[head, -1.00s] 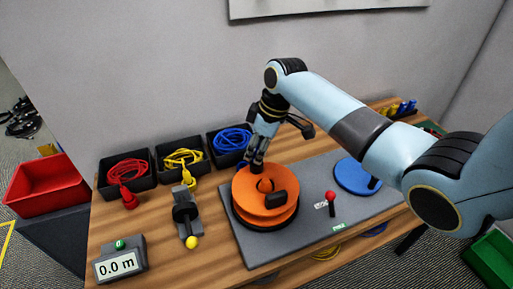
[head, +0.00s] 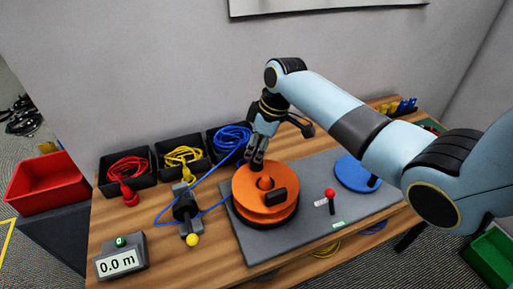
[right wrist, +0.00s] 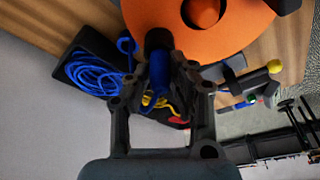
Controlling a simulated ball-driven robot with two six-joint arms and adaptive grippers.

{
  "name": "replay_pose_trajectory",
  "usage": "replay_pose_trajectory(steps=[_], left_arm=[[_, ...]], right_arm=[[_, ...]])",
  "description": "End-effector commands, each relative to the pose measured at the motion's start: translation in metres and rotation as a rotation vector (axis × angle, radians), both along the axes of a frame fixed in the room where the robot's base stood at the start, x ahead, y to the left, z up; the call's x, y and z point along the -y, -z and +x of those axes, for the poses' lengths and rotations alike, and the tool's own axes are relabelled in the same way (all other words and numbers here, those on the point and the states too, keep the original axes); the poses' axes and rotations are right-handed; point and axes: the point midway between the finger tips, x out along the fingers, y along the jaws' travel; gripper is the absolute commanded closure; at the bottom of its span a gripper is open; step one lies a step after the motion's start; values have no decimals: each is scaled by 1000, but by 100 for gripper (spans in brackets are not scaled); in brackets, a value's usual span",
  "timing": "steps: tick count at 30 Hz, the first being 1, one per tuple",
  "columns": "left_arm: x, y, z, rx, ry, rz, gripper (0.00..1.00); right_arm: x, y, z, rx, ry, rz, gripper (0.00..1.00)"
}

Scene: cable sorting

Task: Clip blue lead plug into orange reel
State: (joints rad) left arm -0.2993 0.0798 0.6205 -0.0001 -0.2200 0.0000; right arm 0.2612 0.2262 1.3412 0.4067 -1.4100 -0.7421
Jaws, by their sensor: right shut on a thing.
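The orange reel (head: 285,178) stands on a grey mat on the table. My right gripper (head: 257,167) is at the reel's back left edge, pointing down. In the right wrist view, my right gripper (right wrist: 160,75) is shut on the blue lead plug (right wrist: 159,72). A dark cylindrical piece (right wrist: 158,39) lies between the plug and the orange reel (right wrist: 180,35); I cannot tell whether the plug is seated. The blue lead (head: 208,172) runs from the blue cable bin, loops left by the black device and goes right to the reel. My left gripper is not in view.
The black device (head: 184,205) with a yellow knob stands left of the reel. A meter (head: 120,260) reads 0.0 m. Black bins hold red (head: 127,168), yellow (head: 182,160) and blue (head: 232,138) cable. A red-knobbed lever (head: 330,195) and blue disc (head: 357,173) are right.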

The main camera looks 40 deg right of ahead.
Motion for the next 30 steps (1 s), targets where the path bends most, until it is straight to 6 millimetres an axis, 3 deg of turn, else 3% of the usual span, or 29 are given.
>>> replay_pose_trajectory(steps=[2,3,9,20,30], left_arm=[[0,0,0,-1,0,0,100],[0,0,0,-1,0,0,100],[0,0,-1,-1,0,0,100],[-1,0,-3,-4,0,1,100],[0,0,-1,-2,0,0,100]], right_arm=[[0,0,0,0,0,0,100],[0,0,0,0,0,0,77],[0,0,0,0,0,0,52],[2,-7,-1,1,-1,-1,52],[15,-76,-15,4,-1,-3,52]])
